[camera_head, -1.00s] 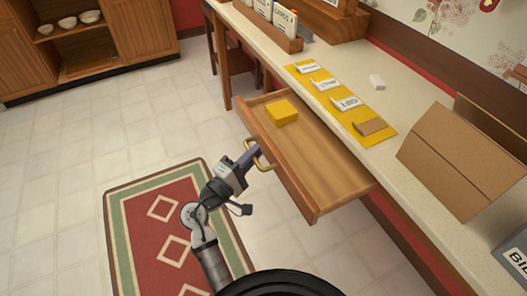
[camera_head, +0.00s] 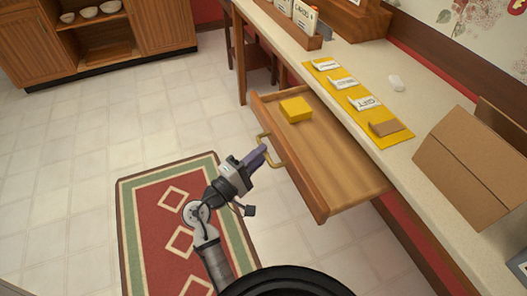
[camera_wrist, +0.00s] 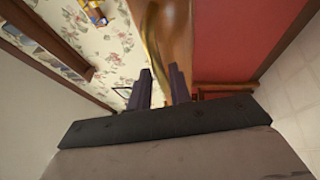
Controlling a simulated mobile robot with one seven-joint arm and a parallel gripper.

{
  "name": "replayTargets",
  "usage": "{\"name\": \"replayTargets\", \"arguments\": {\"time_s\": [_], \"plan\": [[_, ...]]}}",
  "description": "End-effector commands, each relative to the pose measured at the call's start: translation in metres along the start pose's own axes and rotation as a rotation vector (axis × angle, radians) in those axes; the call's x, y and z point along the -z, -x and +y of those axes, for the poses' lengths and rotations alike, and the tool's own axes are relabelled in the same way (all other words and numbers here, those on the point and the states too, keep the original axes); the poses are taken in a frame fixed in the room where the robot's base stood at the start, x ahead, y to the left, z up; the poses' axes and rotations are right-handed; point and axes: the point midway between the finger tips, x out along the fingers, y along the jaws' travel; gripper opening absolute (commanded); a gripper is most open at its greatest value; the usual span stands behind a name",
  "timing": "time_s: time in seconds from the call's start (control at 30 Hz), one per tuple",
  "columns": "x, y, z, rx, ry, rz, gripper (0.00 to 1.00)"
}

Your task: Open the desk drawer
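The wooden desk drawer (camera_head: 345,180) is pulled well out from under the worktop in the head view. Its inside shows, with a yellow block (camera_head: 296,109) near the far end. A curved brass handle (camera_head: 276,153) is on its front. My gripper (camera_head: 260,154) is right at the handle, on the floor side of the drawer front. In the wrist view my two dark fingers (camera_wrist: 159,85) stand apart, with the brass handle (camera_wrist: 152,40) in line with the gap between them. The fingers do not look closed on it; whether they touch it is unclear.
A red patterned rug (camera_head: 160,215) lies on the tiled floor. Floor left of the drawer is clear. A wooden cabinet (camera_head: 165,27) stands at the back.

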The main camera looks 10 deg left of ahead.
Motion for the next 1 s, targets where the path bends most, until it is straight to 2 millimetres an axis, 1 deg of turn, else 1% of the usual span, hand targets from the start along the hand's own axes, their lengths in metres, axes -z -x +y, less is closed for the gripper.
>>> {"name": "replayTargets", "arguments": {"time_s": [0.03, 0.3, 0.4, 0.5, 0.6, 0.7, 1.0], "plan": [[0.001, 0.012, -0.003, 0.002, -0.001, 0.004, 0.20], [0.001, 0.074, -0.002, 0.001, -0.001, 0.006, 0.20], [0.001, 0.093, -0.002, 0.001, -0.001, 0.005, 0.20], [0.001, 0.106, -0.001, 0.000, 0.000, 0.004, 0.20], [0.000, 0.115, -0.001, 0.001, 0.000, 0.003, 0.20], [0.000, 0.119, 0.000, 0.000, 0.000, 0.002, 0.20], [0.000, 0.119, 0.000, 0.000, 0.000, 0.002, 0.20]]}}
